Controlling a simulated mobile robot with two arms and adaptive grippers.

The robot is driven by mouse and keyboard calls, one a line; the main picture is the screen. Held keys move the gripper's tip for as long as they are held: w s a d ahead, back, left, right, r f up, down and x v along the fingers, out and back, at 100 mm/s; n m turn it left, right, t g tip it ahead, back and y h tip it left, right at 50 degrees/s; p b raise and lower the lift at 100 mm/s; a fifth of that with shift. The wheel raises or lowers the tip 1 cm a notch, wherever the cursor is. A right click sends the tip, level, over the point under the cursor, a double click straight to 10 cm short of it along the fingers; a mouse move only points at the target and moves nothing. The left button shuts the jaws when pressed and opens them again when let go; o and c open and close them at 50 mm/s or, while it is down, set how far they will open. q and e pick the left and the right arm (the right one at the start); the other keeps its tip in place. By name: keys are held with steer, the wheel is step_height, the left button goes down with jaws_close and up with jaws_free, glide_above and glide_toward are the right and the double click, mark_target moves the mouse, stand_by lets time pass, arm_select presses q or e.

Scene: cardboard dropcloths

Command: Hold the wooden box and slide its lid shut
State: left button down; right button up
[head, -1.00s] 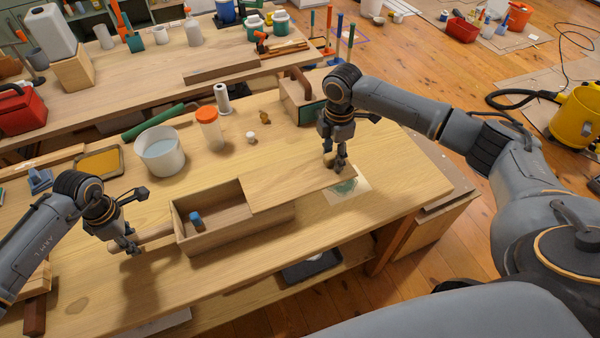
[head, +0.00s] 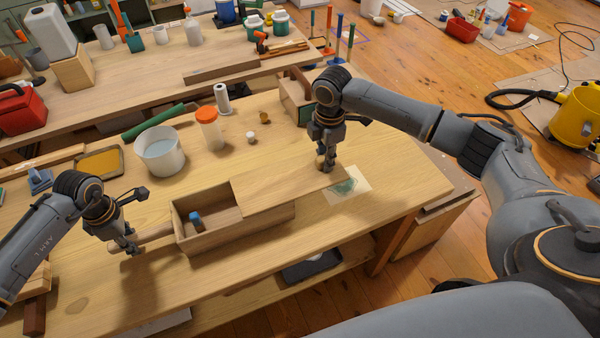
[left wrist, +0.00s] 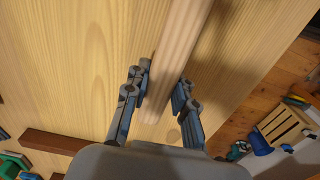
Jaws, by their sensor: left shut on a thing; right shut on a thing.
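The wooden box (head: 210,243) stands on the workbench, with its left part open. A small blue-capped item (head: 195,217) lies inside the open part. The flat wooden lid (head: 280,192) covers the right part of the box and sticks out past its right end. My left gripper (head: 130,248) is shut on the box's wooden handle (head: 155,235), left of the box. The handle also shows between the fingers in the left wrist view (left wrist: 180,60). My right gripper (head: 326,168) is shut on the lid near its right end. The fingertips' exact contact there is hard to see.
A white bucket (head: 160,150), an orange-capped jar (head: 209,130) and a green-and-white sheet (head: 347,190) are on the workbench (head: 385,215). The sheet lies close to the lid's right end. Bare wood lies in front of the box.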

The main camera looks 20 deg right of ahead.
mark_target(268, 185)
steer(key=shift+a, duration=1.55)
steer(key=shift+a, duration=2.65)
steer(key=shift+a, duration=2.55)
steer(key=shift+a, duration=1.15)
steer(key=o, duration=1)
steer(key=shift+d, duration=0.1)
